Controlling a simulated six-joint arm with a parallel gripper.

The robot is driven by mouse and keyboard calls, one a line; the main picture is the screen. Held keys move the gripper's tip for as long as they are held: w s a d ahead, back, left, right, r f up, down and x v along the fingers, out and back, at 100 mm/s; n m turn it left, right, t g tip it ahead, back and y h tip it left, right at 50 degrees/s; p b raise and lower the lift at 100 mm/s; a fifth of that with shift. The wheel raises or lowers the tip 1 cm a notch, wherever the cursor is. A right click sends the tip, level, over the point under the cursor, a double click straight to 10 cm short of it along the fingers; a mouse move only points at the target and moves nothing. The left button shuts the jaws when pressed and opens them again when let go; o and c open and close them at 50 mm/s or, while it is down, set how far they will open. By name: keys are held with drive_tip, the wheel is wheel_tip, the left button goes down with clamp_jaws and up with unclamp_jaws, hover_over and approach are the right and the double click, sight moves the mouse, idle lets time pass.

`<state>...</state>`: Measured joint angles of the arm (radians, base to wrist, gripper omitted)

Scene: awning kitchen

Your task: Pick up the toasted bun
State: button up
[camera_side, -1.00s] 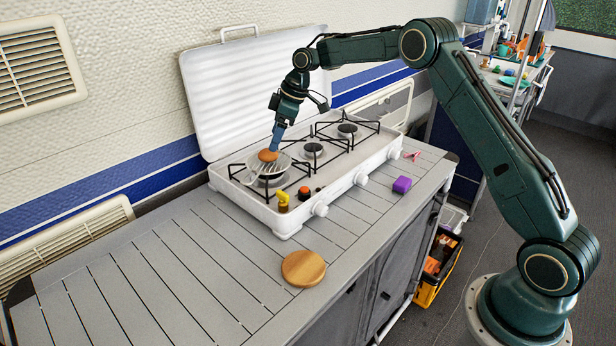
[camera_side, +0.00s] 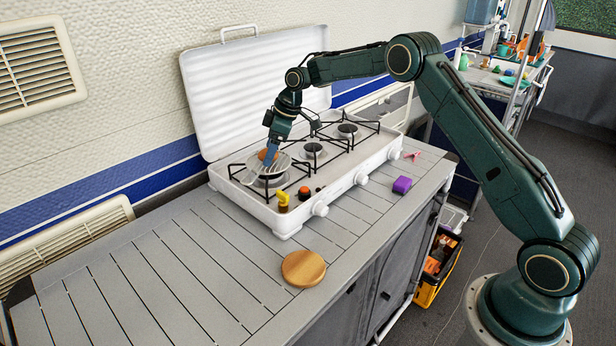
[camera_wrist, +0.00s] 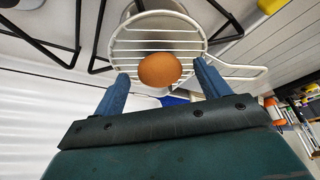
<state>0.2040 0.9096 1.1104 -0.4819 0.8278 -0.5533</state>
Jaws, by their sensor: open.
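The toasted bun (camera_wrist: 160,70) is round and orange-brown. It lies on a round white wire rack (camera_wrist: 188,34) with a handle, over the stove's left burner. In the side view the bun (camera_side: 264,154) is partly hidden behind my gripper (camera_side: 270,162). In the wrist view my gripper (camera_wrist: 160,76) is open, with one blue finger on each side of the bun and a gap visible on both sides. I cannot tell whether the fingertips touch the rack.
The white stove (camera_side: 291,222) has black pan supports and its lid (camera_side: 240,80) stands open behind. The left countertop is clear.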

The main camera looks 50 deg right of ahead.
drive_tip(key=c, duration=1)
drive_tip(key=shift+r, duration=0.1)
drive_tip(key=shift+c, duration=0.2)
wheel_tip(320, 180, up, 10)
idle(0.3)
